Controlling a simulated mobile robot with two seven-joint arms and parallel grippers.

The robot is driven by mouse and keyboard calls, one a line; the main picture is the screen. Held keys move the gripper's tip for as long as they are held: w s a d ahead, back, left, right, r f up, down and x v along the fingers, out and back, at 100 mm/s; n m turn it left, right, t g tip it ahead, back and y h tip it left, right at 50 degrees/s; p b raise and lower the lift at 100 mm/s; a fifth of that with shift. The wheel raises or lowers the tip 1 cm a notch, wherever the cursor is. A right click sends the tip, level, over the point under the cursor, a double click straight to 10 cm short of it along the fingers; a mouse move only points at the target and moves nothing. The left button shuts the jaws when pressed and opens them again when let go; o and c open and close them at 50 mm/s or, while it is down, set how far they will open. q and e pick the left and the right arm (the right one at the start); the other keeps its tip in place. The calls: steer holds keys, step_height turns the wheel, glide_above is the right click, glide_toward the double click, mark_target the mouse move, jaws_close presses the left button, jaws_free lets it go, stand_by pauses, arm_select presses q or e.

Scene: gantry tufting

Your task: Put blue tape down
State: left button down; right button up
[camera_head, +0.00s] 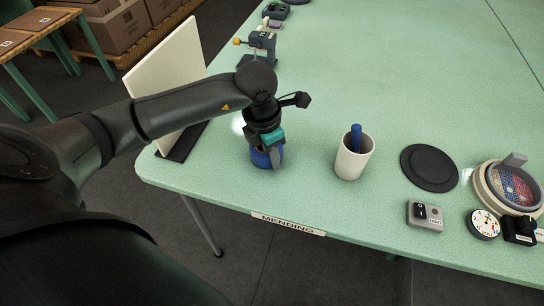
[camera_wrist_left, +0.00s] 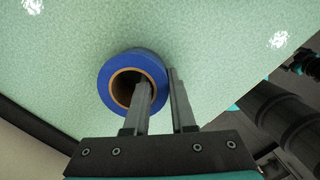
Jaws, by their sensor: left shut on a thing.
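The blue tape (camera_head: 260,159) is a roll with a brown core, at the left part of the green table near its front edge. My left gripper (camera_head: 267,150) points down over it and is shut on its wall. In the left wrist view the blue tape (camera_wrist_left: 104,82) shows its open core, with one finger inside the core and the other outside, on either side of the ring, at the left gripper (camera_wrist_left: 162,95). The roll is at or close to the tabletop; I cannot tell whether it touches. My right gripper is not in view.
A white cup (camera_head: 352,160) with a blue stick stands right of the tape. A black disc (camera_head: 430,168), a grey switch box (camera_head: 425,216) and a dial (camera_head: 483,224) lie further right. A cream panel (camera_head: 165,80) stands at the left edge. The table's middle is clear.

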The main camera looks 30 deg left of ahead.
mark_target(266, 156)
arm_select(q)
steer(key=shift+f, duration=0.15)
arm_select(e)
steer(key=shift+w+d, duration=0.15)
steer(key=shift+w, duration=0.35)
arm_select(q)
steer(key=c, duration=0.7)
jaws_free()
steer(key=shift+c, duration=0.2)
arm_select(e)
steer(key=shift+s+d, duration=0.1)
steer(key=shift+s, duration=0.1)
arm_select(q)
steer(key=shift+r, duration=0.45)
steer(key=r, duration=0.3)
steer(key=r+p, duration=0.1)
steer(key=r, duration=0.3)
steer(key=s+r+p, duration=0.1)
steer(key=r, duration=0.2)
steer(key=shift+s+a+r, duration=0.1)
steer(key=shift+a+r, duration=0.15)
steer(key=shift+a, duration=0.15)
steer(key=shift+s+r+p, duration=0.1)
steer(key=shift+r+p, duration=0.2)
steer(key=shift+r, duration=0.1)
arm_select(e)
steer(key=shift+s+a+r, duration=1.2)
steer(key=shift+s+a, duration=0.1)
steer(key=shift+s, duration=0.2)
